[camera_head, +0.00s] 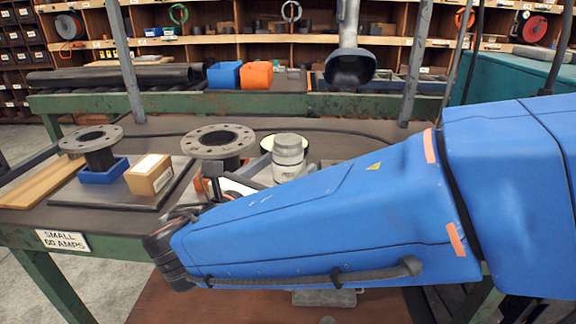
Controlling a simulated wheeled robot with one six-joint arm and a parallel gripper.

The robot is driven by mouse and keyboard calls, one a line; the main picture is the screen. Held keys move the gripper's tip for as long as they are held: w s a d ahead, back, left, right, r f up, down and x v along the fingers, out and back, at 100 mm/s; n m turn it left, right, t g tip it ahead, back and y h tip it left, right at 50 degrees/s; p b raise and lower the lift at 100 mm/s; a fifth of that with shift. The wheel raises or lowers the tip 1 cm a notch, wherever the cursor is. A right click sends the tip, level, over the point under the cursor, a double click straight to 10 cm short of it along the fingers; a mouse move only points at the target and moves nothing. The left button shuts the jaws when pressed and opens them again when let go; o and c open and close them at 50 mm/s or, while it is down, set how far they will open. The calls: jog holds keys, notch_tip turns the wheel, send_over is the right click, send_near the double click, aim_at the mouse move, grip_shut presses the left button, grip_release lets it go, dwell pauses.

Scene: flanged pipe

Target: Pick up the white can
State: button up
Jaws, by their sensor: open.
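The white can (289,160) stands upright on the workbench near its middle, with a grey top and a small dark marking on its side. My blue arm reaches across from the right and hides the can's lower right side. My gripper (222,174) is at the left end of the arm, left of the can and in front of a flanged pipe. It is open, and a dark finger sticks up. Much of it is hidden by the wrist and arm. I see nothing held in it.
Flanged pipes (218,140) and (91,138) stand left of the can. A cardboard box (149,174) and blue bin (104,172) sit on a dark board. A light-rimmed round item (268,143) is just behind the can. A lamp (349,68) hangs above the rear bench.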

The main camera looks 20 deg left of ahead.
jog(key=shift+x, duration=2.35)
jog(key=shift+d, duration=0.15)
jog(key=c, duration=1.4)
